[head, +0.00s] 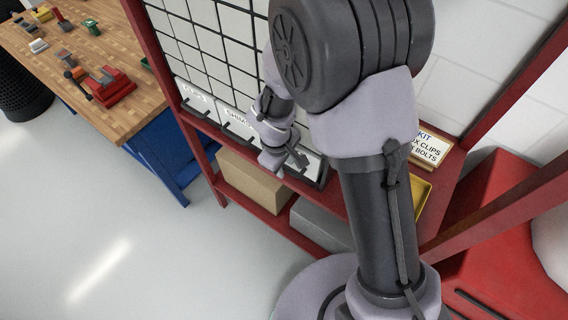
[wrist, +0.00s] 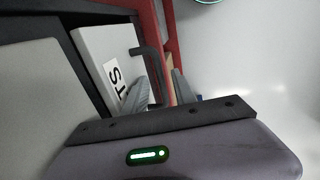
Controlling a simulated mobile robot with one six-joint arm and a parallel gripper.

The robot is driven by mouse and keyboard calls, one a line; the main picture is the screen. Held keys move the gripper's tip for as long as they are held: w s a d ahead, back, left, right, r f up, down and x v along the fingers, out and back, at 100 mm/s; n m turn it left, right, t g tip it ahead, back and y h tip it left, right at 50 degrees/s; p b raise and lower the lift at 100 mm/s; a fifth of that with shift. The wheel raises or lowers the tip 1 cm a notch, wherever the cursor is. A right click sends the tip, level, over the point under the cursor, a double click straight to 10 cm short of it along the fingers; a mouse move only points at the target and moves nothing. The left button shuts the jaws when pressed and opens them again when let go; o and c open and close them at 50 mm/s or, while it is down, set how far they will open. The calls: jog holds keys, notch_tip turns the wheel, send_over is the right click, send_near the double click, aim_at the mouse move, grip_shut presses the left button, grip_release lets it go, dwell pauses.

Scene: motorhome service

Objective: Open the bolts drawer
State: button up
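A row of white-fronted drawers with dark handles sits in the red rack. In the head view one front reads SHIMS (head: 236,120), and the front to its right (head: 312,166) is partly hidden by my gripper (head: 285,158). In the wrist view a white drawer front (wrist: 98,50) has a partly covered label; the few letters showing look like the end of BOLTS. Its dark handle (wrist: 148,62) stands out from the front. My gripper (wrist: 158,93) has its fingers apart, with the handle's bar seen between them. Contact cannot be told.
Below the drawers are a cardboard box (head: 250,178) and a grey bin (head: 318,225). A wooden workbench (head: 118,50) with a red vise is at left. The floor in front is clear.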

jog(key=shift+c, duration=0.2)
grip_shut()
dwell(1.2)
